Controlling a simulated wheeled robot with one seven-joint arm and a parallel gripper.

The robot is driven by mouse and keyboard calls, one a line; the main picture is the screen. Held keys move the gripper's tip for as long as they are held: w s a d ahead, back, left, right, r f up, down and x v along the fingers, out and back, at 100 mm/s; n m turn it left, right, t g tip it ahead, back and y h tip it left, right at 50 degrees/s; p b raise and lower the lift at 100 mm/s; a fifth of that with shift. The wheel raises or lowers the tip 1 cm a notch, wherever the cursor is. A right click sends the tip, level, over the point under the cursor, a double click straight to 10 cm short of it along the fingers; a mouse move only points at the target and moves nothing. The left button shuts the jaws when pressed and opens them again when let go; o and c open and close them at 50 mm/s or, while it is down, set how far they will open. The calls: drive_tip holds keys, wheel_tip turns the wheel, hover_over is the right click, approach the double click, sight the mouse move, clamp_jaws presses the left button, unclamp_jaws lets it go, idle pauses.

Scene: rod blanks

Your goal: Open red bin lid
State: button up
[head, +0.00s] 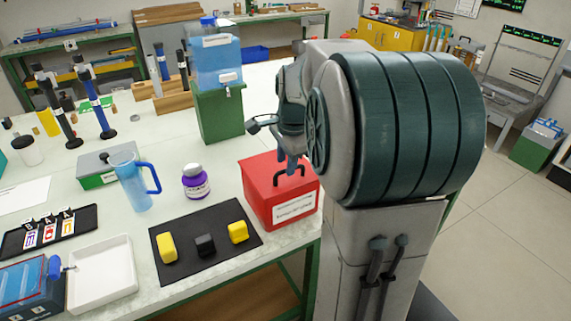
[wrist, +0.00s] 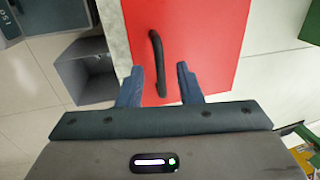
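The red bin (head: 262,205) stands at the table's right edge in the head view, with a white label on its front. Its red lid (head: 260,167) is down and carries a black arched handle (head: 289,172). In the wrist view the lid (wrist: 210,40) fills the middle, with the black handle (wrist: 157,62) running along it. My gripper (wrist: 160,80) is open above the lid. The handle lies between the line of the two fingers, nearer the left one, and mostly beyond their tips. I cannot tell whether a finger touches it. My arm hides part of the bin's right side in the head view.
Left of the bin, a black mat (head: 205,258) holds two yellow blocks and a black one. A purple-labelled jar (head: 196,184) and a blue jug (head: 131,182) stand nearby. A green stand (head: 218,112) with a blue water container (head: 216,62) is behind the bin.

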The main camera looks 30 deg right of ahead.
drive_tip(key=shift+w+f, duration=0.1)
drive_tip(key=shift+f, duration=0.55)
clamp_jaws()
drive_tip(key=shift+r, duration=0.1)
